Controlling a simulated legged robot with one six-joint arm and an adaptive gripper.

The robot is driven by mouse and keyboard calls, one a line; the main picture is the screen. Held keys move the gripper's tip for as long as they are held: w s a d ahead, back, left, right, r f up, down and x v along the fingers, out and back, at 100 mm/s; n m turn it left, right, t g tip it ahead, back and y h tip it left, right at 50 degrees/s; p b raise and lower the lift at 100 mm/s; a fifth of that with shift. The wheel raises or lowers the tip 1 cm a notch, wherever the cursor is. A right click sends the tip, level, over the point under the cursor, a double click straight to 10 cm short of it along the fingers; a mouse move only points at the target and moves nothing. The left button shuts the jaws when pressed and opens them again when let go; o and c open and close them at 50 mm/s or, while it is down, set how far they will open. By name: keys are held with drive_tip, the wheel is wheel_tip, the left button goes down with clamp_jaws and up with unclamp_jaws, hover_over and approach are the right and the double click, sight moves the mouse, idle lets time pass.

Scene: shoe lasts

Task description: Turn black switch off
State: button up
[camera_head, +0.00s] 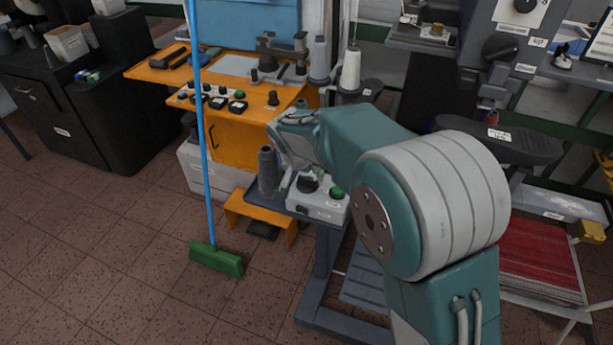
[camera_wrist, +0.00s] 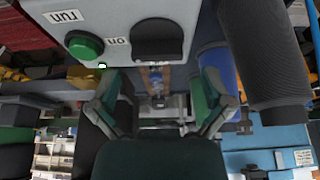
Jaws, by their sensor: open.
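The black switch (camera_head: 307,184) is a dark knob on top of a light grey control box (camera_head: 318,208) in the head view. In the wrist view the black switch (camera_wrist: 157,38) shows at the top middle, beside a label reading "on". A green button (camera_wrist: 85,45) sits to its left, beside a label reading "run". My gripper (camera_wrist: 158,104) is open and empty, its two fingers spread apart below the box in the wrist picture. In the head view my gripper (camera_head: 290,142) is above the box, partly hidden by my arm. It appears apart from the switch.
A dark grey thread cone (camera_head: 267,170) stands close left of the box. An orange bench (camera_head: 225,128) with several knobs is behind. A blue-handled green broom (camera_head: 216,258) stands to the left. The tiled floor at the lower left is clear.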

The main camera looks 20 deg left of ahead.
sight(307, 181)
drive_tip(key=shift+w+a+f, duration=0.2)
drive_tip(key=shift+w+f, duration=0.05)
drive_tip(key=shift+f, duration=0.3)
drive_tip(key=shift+w+a+f, duration=0.15)
drive_tip(key=shift+w+f, duration=0.05)
drive_tip(key=shift+f, duration=0.3)
drive_tip(key=shift+w+d+f, duration=0.1)
drive_tip(key=shift+d+f, duration=0.05)
drive_tip(key=shift+d, duration=0.65)
drive_tip(key=shift+a, duration=0.2)
drive_tip(key=c, duration=0.9)
drive_tip(key=shift+a, duration=0.2)
drive_tip(key=shift+c, duration=0.7)
